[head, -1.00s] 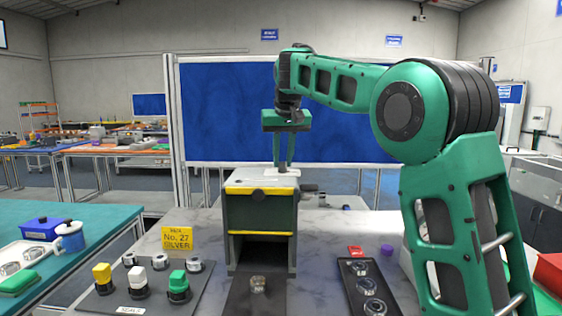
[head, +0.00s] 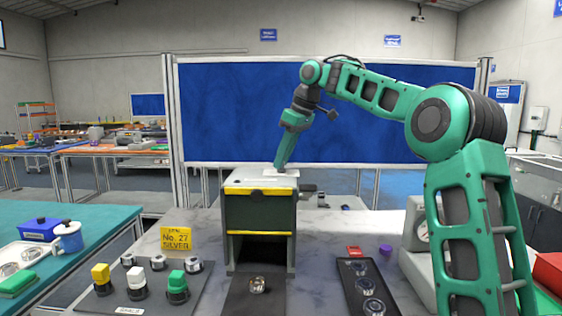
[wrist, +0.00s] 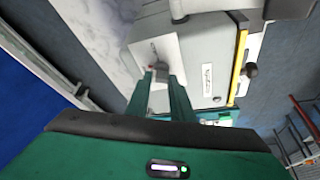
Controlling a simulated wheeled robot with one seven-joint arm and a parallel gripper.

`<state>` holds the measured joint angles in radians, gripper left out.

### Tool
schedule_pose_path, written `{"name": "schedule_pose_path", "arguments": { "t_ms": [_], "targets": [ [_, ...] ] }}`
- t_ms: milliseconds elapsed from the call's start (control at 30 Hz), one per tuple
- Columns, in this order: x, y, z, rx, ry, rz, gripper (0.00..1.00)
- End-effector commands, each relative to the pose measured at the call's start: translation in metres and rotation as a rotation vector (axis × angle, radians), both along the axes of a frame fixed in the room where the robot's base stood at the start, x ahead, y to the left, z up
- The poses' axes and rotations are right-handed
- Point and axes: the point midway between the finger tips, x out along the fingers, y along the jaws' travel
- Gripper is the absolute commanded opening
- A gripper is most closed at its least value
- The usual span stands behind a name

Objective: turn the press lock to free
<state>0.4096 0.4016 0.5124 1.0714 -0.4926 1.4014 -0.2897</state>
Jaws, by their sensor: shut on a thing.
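The press (head: 259,208) is a grey box with yellow stripes, in the middle of the head view. On its top is a white plate (head: 290,175), also seen in the wrist view (wrist: 174,54). The press lock (wrist: 155,64) appears as a small dark part with a reddish spot on that plate, mostly hidden by the fingers. My gripper (head: 281,166) is tilted, with its fingertips down at the plate. In the wrist view my gripper (wrist: 162,76) is shut on the lock. The lock's setting cannot be read.
A dark handle (head: 308,188) sticks out at the press's right. A small metal piece (head: 258,285) lies before the press opening. A stand with coloured knobs (head: 138,290) is at the left. A black tray (head: 352,283) with round pieces lies at the right.

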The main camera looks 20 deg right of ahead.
Motion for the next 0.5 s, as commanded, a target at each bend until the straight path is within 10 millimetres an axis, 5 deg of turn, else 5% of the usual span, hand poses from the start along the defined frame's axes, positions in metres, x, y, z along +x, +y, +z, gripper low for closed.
{"name": "schedule_pose_path", "arguments": {
  "t_ms": [500],
  "targets": [
    [0.0048,-0.0048,0.0001,0.003,-0.002,0.358,0.0]
  ]
}}
